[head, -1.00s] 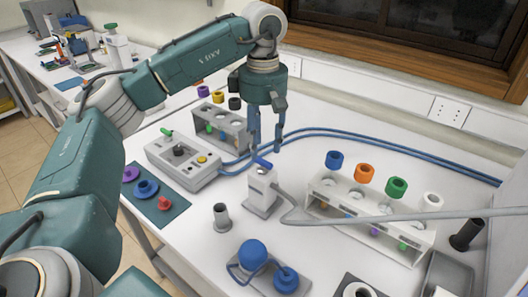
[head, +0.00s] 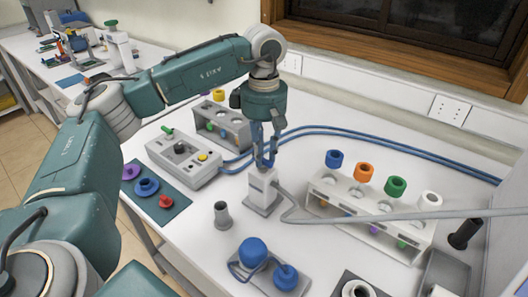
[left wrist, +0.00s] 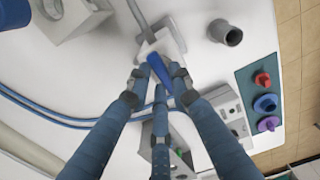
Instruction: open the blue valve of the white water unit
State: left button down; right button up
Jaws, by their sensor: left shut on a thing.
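The white water unit (head: 262,190) stands upright on the table in the middle of the head view, with a grey hose leaving it to the right. Its blue valve (left wrist: 160,69) shows in the left wrist view as a short blue bar on top of the unit. My left gripper (head: 264,163) points straight down over the unit, and its fingers are closed around the valve. In the left wrist view my left gripper (left wrist: 160,84) has blue fingers on both sides of the bar. In the head view the fingers mostly hide the valve. My right gripper is not in view.
A grey control box (head: 184,158) and a rack (head: 222,127) stand left of the unit. A white rack (head: 370,215) with coloured rings is at right. A small grey cup (head: 221,215) and a blue bulb device (head: 253,252) stand in front. Blue hoses (head: 340,133) run behind.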

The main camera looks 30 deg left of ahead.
pick_arm(q)
jog(key=shift+n, duration=0.3)
jog(key=n+b, duration=0.1)
jog(key=n, duration=0.2)
jog(key=shift+a+n, duration=0.1)
jog(key=shift+n, duration=0.3)
jog(key=n, duration=0.4)
jog(key=shift+a+b, duration=0.1)
jog(key=shift+b, duration=0.2)
jog(key=n, duration=0.5)
jog(key=shift+s+r, duration=0.1)
jog(key=shift+s+a+n, duration=0.1)
jog(key=shift+n, duration=2.1)
jog(key=c, duration=1.5)
grip_release()
jog(key=shift+c, duration=0.2)
